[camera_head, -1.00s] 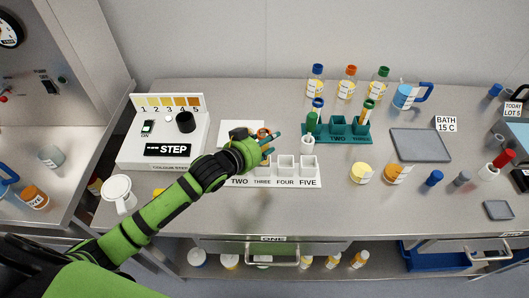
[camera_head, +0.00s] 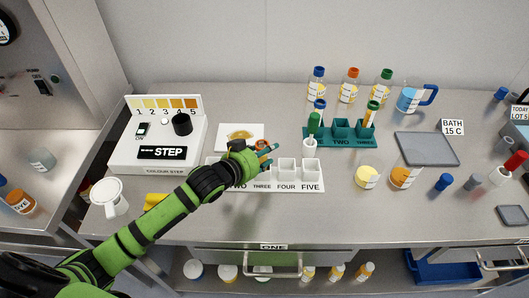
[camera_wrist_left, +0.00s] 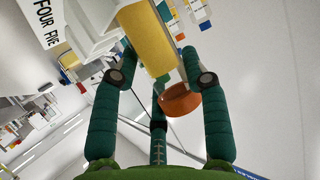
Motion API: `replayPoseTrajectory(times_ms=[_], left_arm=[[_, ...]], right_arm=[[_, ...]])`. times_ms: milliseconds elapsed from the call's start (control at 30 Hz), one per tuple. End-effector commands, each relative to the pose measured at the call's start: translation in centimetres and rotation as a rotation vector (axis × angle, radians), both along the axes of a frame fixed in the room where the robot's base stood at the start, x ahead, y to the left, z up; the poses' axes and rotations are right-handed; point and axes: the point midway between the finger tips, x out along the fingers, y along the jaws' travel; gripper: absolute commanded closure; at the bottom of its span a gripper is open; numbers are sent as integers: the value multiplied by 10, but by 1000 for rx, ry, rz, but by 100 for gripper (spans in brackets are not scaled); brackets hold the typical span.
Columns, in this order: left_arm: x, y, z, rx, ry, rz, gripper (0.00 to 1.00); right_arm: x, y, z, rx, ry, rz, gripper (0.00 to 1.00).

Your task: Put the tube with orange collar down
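My left gripper (camera_head: 268,153) is over the back left part of the white rack (camera_head: 290,185), whose readable labels include THREE, FOUR and FIVE. In the left wrist view, the tube with orange collar (camera_wrist_left: 150,42) shows a yellow body between the fingertips, and its orange collar (camera_wrist_left: 180,102) lies nearer the palm. The fingers look closed on it. A bit of orange (camera_head: 263,145) shows beside the fingers in the head view. The hand hides the rack's left slots, so I cannot tell whether the tube's lower end is inside one. My right gripper is out of view.
A green-capped tube (camera_head: 313,124) stands close by the gripper.

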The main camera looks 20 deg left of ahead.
Motion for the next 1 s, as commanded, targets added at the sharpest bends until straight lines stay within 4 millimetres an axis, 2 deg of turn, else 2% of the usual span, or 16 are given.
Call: replayPoseTrajectory(times_ms=[67,467,667,1000], left_arm=[[0,0,0,0,1,0,32],[0,0,5,0,0,0,32],[-24,9,11,2,1,-1,32],[-84,31,37,3,3,-1,32]], right_arm=[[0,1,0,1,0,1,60],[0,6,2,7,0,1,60],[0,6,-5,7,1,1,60],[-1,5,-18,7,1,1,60]])
